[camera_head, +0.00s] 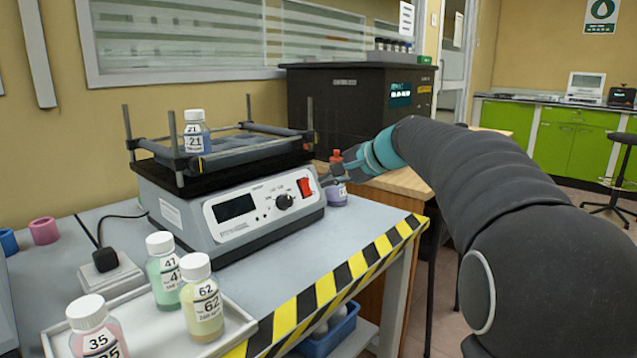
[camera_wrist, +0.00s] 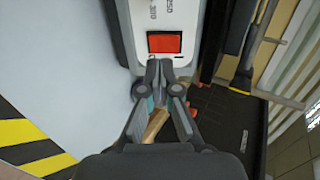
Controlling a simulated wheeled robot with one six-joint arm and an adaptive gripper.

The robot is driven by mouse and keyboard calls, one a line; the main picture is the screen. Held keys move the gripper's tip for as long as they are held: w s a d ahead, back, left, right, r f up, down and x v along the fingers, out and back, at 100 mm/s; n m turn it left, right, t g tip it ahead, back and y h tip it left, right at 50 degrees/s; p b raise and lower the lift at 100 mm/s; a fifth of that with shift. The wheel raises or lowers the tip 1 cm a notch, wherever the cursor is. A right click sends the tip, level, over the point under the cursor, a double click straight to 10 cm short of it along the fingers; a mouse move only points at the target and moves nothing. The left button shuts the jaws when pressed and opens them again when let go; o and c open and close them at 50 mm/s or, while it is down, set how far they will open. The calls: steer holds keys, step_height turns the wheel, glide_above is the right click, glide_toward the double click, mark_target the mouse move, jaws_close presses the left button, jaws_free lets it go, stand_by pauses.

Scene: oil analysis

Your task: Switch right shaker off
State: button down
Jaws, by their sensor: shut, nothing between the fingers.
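The shaker (camera_head: 250,200) stands on the grey table, with a dark display, a black knob and a red rocker switch (camera_head: 305,187) at the right end of its front panel. The display is dark. The red switch also shows in the wrist view (camera_wrist: 165,43), just beyond my fingertips. My gripper (camera_head: 326,180) is shut and empty, close to the panel by the switch. In the wrist view my gripper (camera_wrist: 160,66) has its fingertips together, just below the switch's lower edge. I cannot tell whether they touch the panel. Bottle 21 (camera_head: 196,135) stands on the shaker's platform.
Bottles 41 (camera_head: 163,270), 62 (camera_head: 202,300) and 35 (camera_head: 95,335) stand on a white tray (camera_head: 235,322) at the front. A black machine (camera_head: 345,110) stands at the back. The striped table edge (camera_head: 325,287) is in front.

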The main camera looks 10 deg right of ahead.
steer(key=f+v, duration=0.1)
steer(key=v, duration=0.8)
steer(key=shift+s+d+f, duration=0.15)
steer(key=shift+s+d, duration=0.1)
steer(key=shift+s, duration=0.05)
steer(key=s+f+n+g+h, duration=0.1)
steer(key=s+f, duration=0.2)
steer(key=f, duration=0.2)
steer(key=s+d+f+n+g+h, duration=0.1)
steer(key=s+f+h, duration=0.1)
steer(key=s+f, duration=0.1)
steer(key=s+f+n+g+h, duration=0.1)
steer(key=s+f, duration=0.2)
steer(key=f, duration=0.3)
steer(key=shift+s+d+f, duration=0.35)
steer(key=shift+s+d, duration=0.05)
steer(key=s+a+f+n+h+p, duration=0.1)
steer(key=s+a+f+n, duration=0.2)
steer(key=s, duration=0.7)
steer(key=s+a+f+n+h+p, duration=0.1)
steer(key=s+a+f+n+h, duration=0.1)
steer(key=s, duration=0.9)
steer(key=shift+a+f+n+g, duration=0.3)
steer(key=shift+a+f+n, duration=0.4)
steer(key=shift+n, duration=0.4)
